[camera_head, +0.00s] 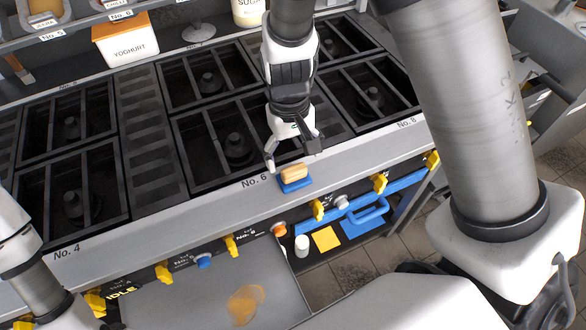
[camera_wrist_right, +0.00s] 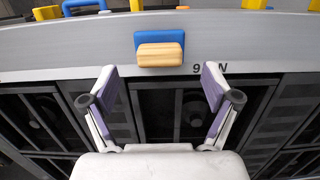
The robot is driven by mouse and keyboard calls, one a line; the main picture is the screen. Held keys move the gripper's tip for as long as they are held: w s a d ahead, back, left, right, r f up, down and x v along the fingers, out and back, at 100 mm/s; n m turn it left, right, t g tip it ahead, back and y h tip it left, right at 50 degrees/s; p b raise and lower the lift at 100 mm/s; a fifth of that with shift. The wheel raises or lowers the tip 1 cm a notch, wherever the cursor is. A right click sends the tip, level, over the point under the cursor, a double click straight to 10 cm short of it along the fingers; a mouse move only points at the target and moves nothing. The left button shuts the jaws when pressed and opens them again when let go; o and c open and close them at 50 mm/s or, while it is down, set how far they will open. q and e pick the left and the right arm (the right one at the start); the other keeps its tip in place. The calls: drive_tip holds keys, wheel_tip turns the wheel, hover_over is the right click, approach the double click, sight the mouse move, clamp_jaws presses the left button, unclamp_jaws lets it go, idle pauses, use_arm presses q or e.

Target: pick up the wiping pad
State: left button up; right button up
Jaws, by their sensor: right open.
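The wiping pad (camera_head: 285,187) has a flat blue base with a tan wooden grip on top. It lies on the steel front ledge of the stove, next to the label No. 6. It also shows in the right wrist view (camera_wrist_right: 160,55), just beyond my fingertips and centred between them. My right gripper (camera_head: 294,156) is open and empty, pointing down at the ledge, with its fingers spread to either side just behind the pad. In the wrist view my right gripper (camera_wrist_right: 160,73) has nothing between its fingers. My left gripper is not visible; only parts of my left arm show at lower left.
Black stove grates (camera_head: 235,145) lie behind the ledge. Yellow knobs (camera_head: 318,209) stick out along the front panel. A metal surface with a brown stain (camera_head: 245,305) is below. A yoghurt box (camera_head: 125,42) stands on the back shelf.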

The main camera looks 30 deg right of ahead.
sight(294, 169)
drive_tip(key=f, duration=0.4)
drive_tip(key=shift+s+f, duration=0.2)
drive_tip(key=shift+f, duration=0.05)
drive_tip(key=shift+w+f, duration=0.25)
drive_tip(key=shift+w, duration=0.05)
drive_tip(key=shift+s+r, duration=0.15)
drive_tip(key=shift+s, duration=0.1)
drive_tip(key=shift+c, duration=1)
drive_tip(key=shift+s+r, duration=0.1)
drive_tip(key=shift+s, duration=0.05)
drive_tip(key=c, duration=1)
drive_tip(key=shift+c, duration=0.2)
